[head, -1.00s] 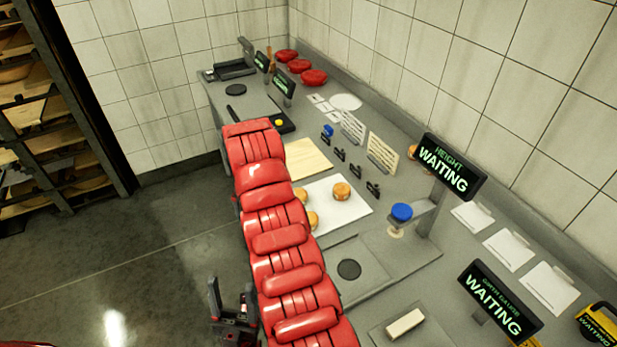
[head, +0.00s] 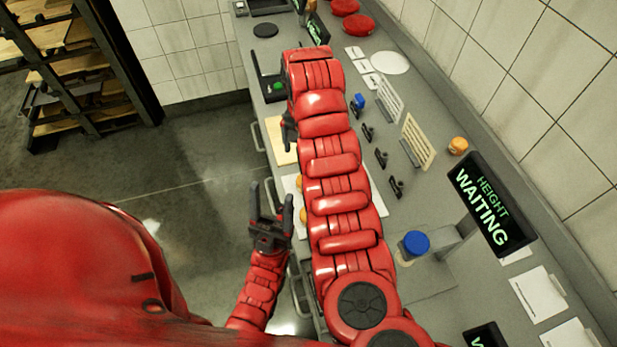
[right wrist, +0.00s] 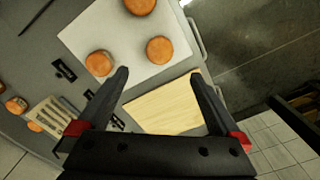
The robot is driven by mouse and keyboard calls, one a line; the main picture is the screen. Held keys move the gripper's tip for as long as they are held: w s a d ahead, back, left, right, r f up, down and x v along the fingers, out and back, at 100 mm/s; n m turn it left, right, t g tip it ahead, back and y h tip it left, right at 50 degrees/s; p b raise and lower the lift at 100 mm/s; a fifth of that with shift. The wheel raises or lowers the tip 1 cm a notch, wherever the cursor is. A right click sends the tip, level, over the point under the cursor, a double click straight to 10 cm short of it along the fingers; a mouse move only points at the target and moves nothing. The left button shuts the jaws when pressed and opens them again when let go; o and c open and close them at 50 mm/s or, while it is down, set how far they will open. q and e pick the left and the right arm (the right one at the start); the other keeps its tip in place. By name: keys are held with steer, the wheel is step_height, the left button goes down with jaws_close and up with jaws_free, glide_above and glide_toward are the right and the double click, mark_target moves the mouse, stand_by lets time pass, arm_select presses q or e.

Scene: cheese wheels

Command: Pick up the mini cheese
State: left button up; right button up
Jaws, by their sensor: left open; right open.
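Three small round orange cheeses (right wrist: 98,63) (right wrist: 159,49) (right wrist: 140,5) sit apart on a white board (right wrist: 128,28) in the right wrist view; the topmost is cut by the frame edge. I cannot tell which one is meant. In the head view my right arm hides most of this board, and one cheese (head: 303,215) shows partly at its left edge. My right gripper (right wrist: 160,74) is open and empty, its fingertips over the near part of the board, short of the cheeses. My left gripper (head: 271,200) is open and empty, left of the counter edge.
A wooden board (right wrist: 165,108) lies beside the white one. Black clips (head: 381,157), a blue-topped object (head: 413,243) and a HEIGHT WAITING sign (head: 491,205) stand to the right. Another orange cheese (head: 458,145) is near the wall. A shelf rack (head: 75,70) stands at left.

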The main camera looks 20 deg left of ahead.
step_height(320, 180, down, 7)
steer(key=shift+w+d+f+b, duration=0.1)
steer(key=shift+b, duration=0.7)
steer(key=shift+f+p, duration=0.75)
steer(key=shift+f, duration=0.25)
steer(key=shift+f+p, duration=0.35)
steer(key=shift+p, duration=0.15)
step_height(320, 180, down, 2)
steer(key=shift+f+p, duration=0.1)
steer(key=shift+p, duration=0.7)
steer(key=shift+w+f, duration=0.15)
steer(key=shift+f, duration=1.1)
